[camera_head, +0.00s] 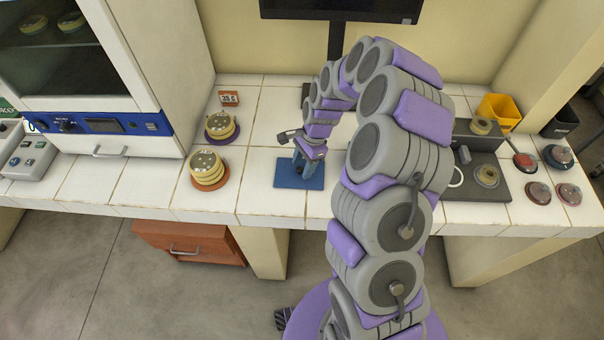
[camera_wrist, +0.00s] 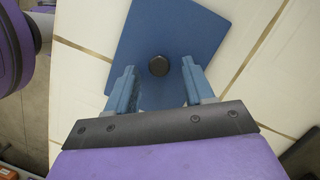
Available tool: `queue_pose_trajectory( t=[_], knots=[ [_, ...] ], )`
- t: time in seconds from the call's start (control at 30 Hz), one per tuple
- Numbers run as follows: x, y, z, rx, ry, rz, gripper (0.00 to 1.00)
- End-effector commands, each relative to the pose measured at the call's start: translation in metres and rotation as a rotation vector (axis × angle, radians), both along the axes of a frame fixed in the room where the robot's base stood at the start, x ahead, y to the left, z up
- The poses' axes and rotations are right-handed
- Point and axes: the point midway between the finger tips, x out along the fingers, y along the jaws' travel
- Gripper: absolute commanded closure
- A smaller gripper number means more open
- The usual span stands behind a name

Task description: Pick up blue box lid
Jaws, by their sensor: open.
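The blue box lid (camera_head: 285,174) is a flat blue square lying on the white tiled bench. In the wrist view the blue box lid (camera_wrist: 150,30) has a small dark round knob at its middle. My gripper (camera_head: 300,170) is over the lid, pointing down. In the wrist view the two blue fingers of my gripper (camera_wrist: 159,76) are apart, one on each side of the knob and slightly nearer the camera. I see no contact between the fingers and the knob. The gripper hides part of the lid in the head view.
Two stacks of round dishes, one rear (camera_head: 220,126) and one front (camera_head: 207,168), stand left of the lid. An incubator (camera_head: 100,123) is at far left. A dark device (camera_head: 480,187), a yellow bin (camera_head: 499,110) and several round weights or knobs are at right.

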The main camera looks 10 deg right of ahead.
Motion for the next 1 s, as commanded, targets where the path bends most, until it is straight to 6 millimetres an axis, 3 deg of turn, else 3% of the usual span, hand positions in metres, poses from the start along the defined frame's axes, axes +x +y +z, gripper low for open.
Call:
queue_pose_trajectory(
  t=[0.23, 0.77, 1.0],
  knots=[
    [-0.0006, 0.0011, -0.0029, 0.001, 0.0, 0.001, 0.47],
    [-0.0006, 0.0003, -0.0029, 0.001, 0.001, 0.001, 0.98],
    [-0.0007, 0.0007, -0.0031, 0.001, 0.002, 0.002, 1.0]
  ],
)
